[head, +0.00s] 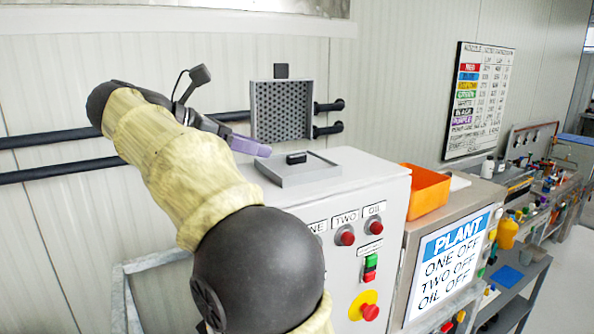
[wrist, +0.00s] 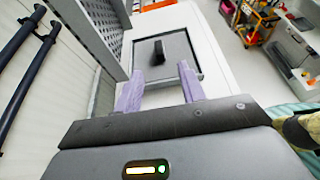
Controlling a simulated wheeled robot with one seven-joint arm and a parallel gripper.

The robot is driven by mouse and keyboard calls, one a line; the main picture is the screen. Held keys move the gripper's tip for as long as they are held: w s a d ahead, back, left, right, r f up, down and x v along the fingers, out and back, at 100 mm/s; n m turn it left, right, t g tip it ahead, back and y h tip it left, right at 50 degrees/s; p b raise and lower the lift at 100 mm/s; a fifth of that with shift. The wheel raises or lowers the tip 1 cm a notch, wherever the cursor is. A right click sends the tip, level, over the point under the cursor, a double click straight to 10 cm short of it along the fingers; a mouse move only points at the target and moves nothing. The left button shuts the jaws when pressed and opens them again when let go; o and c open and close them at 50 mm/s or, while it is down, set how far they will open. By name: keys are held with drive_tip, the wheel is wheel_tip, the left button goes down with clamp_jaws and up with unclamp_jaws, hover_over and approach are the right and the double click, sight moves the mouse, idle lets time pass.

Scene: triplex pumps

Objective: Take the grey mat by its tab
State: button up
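The grey mat (head: 316,168) lies flat in a shallow grey tray (head: 290,181) on top of the white control cabinet. Its black tab (head: 296,158) stands up from it. In the wrist view the mat (wrist: 179,50) shows ahead of my fingers, with the black tab (wrist: 157,52) upright on it. My gripper (head: 264,150) has purple fingers and is at the left of the tab, above the tray's near left side. In the wrist view my gripper (wrist: 160,70) is open and empty, with the tab beyond the fingertips and between their lines.
A perforated grey panel (head: 281,110) stands upright behind the tray, with a dark tab on top. Black pipes (head: 232,116) run along the wall. An orange bin (head: 427,190) sits right of the cabinet (head: 368,174). Buttons and a red emergency knob (head: 369,312) are on the cabinet front.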

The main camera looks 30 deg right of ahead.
sight(290, 155)
drive_tip(key=shift+x, duration=1.4)
drive_tip(key=shift+p+x, duration=0.5)
drive_tip(key=shift+x, duration=2.15)
drive_tip(key=shift+r, duration=0.2)
clamp_jaws()
